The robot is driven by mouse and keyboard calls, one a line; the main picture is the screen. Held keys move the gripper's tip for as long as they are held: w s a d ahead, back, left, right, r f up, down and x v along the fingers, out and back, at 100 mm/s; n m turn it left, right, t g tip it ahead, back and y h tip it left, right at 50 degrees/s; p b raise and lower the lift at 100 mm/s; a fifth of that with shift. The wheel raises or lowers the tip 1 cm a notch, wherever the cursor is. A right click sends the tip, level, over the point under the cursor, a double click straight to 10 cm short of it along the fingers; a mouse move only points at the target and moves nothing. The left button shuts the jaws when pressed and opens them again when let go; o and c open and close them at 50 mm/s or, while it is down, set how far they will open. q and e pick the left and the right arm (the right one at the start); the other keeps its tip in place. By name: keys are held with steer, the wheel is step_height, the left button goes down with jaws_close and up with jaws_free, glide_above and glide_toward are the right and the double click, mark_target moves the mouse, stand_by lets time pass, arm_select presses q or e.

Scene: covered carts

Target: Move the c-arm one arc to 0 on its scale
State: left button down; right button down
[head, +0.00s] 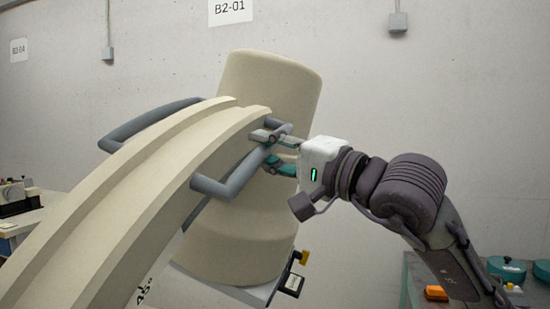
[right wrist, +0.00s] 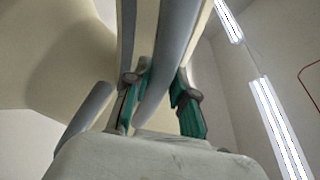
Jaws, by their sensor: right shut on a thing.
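The c-arm arc (head: 130,200) is a thick cream curved band rising from the lower left in the head view. A grey bar handle (head: 213,187) stands off its right side, and another grey handle (head: 150,124) is on its far side. A 45° mark (head: 142,293) shows low on the arc's side; no 0 mark or pointer is readable. My right gripper (head: 265,149) is shut on the near handle, near its upper end. In the right wrist view its green fingers (right wrist: 160,90) sit on either side of the grey bar (right wrist: 172,62). My left gripper is not in view.
A large cream cylindrical housing (head: 262,85) is at the arc's upper end, with a grey-white box (head: 235,290) below it. A bench (head: 415,275) with an orange block (head: 436,293) and teal round items (head: 507,269) stands at lower right. A concrete wall is behind.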

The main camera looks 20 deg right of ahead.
steer(key=shift+s+a+f, duration=0.5)
steer(key=shift+a+f, duration=0.2)
steer(key=shift+s+a+r, duration=0.1)
steer(key=shift+s+r, duration=0.05)
steer(key=shift+s, duration=0.2)
steer(key=c, duration=1.3)
jaws_free()
steer(key=shift+c, duration=0.2)
steer(key=shift+o, duration=1.2)
steer(key=shift+w, duration=0.15)
steer(key=shift+o, duration=0.5)
steer(key=shift+w+a, duration=0.15)
steer(key=shift+w, duration=0.1)
steer(key=shift+s+d+r, duration=0.15)
steer(key=shift+s+d, duration=0.35)
steer(key=v, duration=1)
steer(key=shift+s+d, duration=0.2)
steer(key=shift+s, duration=0.1)
